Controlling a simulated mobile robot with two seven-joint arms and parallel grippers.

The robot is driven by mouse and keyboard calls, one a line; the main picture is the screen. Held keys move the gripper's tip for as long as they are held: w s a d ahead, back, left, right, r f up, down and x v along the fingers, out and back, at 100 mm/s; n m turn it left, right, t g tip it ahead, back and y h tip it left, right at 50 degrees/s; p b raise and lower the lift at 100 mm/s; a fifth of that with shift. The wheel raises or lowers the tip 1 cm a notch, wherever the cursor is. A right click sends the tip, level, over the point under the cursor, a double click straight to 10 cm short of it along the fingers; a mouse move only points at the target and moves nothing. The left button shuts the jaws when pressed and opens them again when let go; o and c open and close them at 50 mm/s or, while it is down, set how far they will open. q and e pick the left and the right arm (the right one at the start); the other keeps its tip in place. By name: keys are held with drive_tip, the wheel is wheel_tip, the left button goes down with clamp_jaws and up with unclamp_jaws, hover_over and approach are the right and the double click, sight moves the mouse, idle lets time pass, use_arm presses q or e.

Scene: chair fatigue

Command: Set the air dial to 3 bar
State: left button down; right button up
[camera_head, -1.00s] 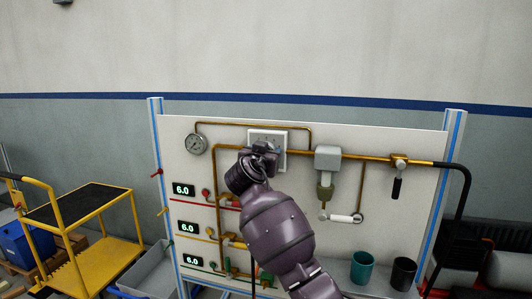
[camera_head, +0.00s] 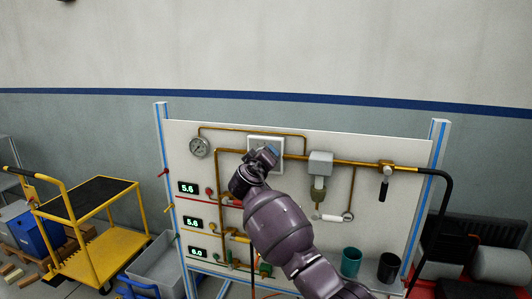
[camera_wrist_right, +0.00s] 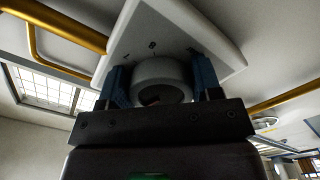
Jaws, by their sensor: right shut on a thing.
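The air dial is a grey round knob (camera_wrist_right: 158,72) on a white square plate (camera_head: 254,139) near the top of the panel. In the right wrist view the plate (camera_wrist_right: 195,30) carries printed marks around the knob. My right gripper (camera_head: 266,158) is at the plate, and its two dark blue fingers are shut on the knob's sides. In the head view the gripper hides the knob. The round gauge (camera_head: 199,147) is left of the plate; its reading is too small to tell. My left gripper is not in view.
Brass pipes (camera_head: 345,162) and a grey valve body (camera_head: 320,163) with a white handle are right of the dial. Teal (camera_head: 351,262) and black (camera_head: 391,268) cups stand at the lower right. A yellow trolley (camera_head: 93,258) stands left of the panel.

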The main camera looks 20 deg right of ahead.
drive_tip(key=n+p, duration=0.2)
drive_tip(key=n, duration=0.1)
drive_tip(key=n+p, duration=0.1)
drive_tip(key=shift+r+n, duration=0.3)
drive_tip(key=shift+n+p, duration=0.75)
drive_tip(key=shift+n, duration=0.35)
drive_tip(key=shift+n+p, duration=0.5)
drive_tip(key=shift+n, duration=0.2)
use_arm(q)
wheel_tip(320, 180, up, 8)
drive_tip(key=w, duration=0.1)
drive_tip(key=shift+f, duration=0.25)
use_arm(e)
drive_tip(key=shift+f+n, duration=0.1)
drive_tip(key=shift+n, duration=0.2)
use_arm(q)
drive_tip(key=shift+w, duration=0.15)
use_arm(e)
drive_tip(key=o, duration=0.9)
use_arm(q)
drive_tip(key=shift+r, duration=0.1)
use_arm(e)
drive_tip(key=shift+s, duration=0.1)
